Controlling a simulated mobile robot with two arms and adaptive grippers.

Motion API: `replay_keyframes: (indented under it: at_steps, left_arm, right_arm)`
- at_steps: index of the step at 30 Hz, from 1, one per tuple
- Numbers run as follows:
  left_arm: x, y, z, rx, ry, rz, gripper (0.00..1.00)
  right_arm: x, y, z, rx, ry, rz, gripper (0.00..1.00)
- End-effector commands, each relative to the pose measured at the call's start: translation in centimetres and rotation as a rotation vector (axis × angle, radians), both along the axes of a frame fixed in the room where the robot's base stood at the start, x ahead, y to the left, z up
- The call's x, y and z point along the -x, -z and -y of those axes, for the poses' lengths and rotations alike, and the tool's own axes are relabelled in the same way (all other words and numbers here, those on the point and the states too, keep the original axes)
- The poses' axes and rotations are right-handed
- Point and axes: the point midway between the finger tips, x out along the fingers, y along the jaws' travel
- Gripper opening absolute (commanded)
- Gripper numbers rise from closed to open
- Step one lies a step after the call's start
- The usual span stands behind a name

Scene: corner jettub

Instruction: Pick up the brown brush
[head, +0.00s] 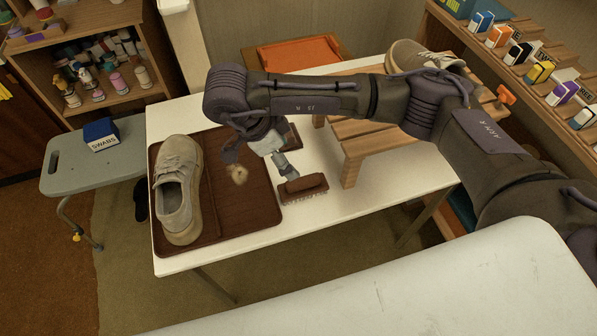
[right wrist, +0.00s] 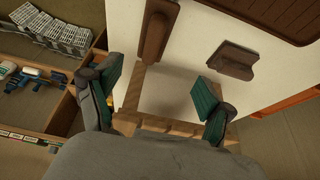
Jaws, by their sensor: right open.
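The brown brush (head: 303,187) lies bristles down on the white table, beside the right edge of the brown tray. In the right wrist view it seems to be the long brown piece (right wrist: 157,30) near the top centre. My right gripper (head: 262,160) is open and empty, above the tray edge and beside the brush. In the right wrist view its two teal-padded fingers (right wrist: 158,74) are spread wide with nothing between them. My left gripper is not in view.
A second brown block (right wrist: 235,60) lies near the tray, mostly hidden behind my gripper in the head view. The tray (head: 225,222) holds a beige shoe (head: 178,190). A slatted wooden stand (head: 350,170) bearing another shoe (head: 425,57) stands to the right.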

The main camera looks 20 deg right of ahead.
Motion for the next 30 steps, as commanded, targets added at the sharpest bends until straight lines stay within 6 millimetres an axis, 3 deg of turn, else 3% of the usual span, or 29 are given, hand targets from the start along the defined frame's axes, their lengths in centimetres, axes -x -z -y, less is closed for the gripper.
replay_keyframes:
  at_steps: [6, 10, 14, 21, 30]
  left_arm:
    - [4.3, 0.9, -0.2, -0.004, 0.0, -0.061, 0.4]
    - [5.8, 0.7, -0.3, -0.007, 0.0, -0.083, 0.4]
    - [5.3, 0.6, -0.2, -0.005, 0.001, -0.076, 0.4]
    - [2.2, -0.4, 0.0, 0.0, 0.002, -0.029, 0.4]
    - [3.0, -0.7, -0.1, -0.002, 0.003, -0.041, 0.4]
  right_arm:
    - [0.2, 4.2, 1.6, -0.001, 0.004, -0.009, 0.81]
    - [0.2, 5.9, 2.4, -0.001, 0.003, -0.006, 0.81]
    - [0.1, 7.1, 2.9, -0.001, 0.001, -0.005, 0.81]
    - [0.6, 9.2, 3.7, -0.001, 0.001, -0.008, 0.81]
    - [0.6, 12.3, 4.8, -0.003, 0.0, -0.005, 0.81]
